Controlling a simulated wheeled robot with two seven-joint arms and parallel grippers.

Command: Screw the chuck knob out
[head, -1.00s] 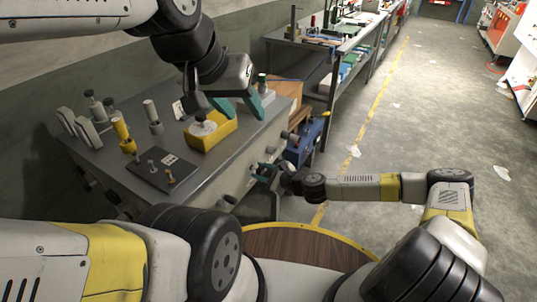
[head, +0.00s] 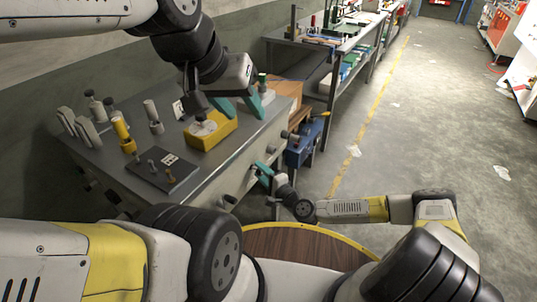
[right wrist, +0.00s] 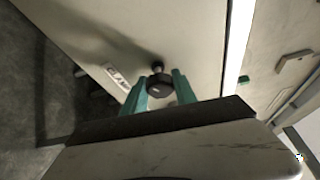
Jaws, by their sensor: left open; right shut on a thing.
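The chuck knob (right wrist: 160,87) is a dark round knob on a short stem, standing out from the pale front panel (right wrist: 185,40) of the bench in the right wrist view. My right gripper (right wrist: 159,92) is shut on it, with one teal finger on each side. In the head view my right gripper (head: 263,173) is at the bench's front face, and the knob there is too small to make out. My left gripper (head: 240,106) is open and empty above the bench top, beside a yellow block (head: 211,131) with a pale disc on it.
The grey bench (head: 215,160) carries a dark plate (head: 160,172) with small pegs and several upright posts. Other knobs stick out of its front. A blue box (head: 305,145) stands beyond its right end. The floor (head: 430,130) to the right is mostly clear.

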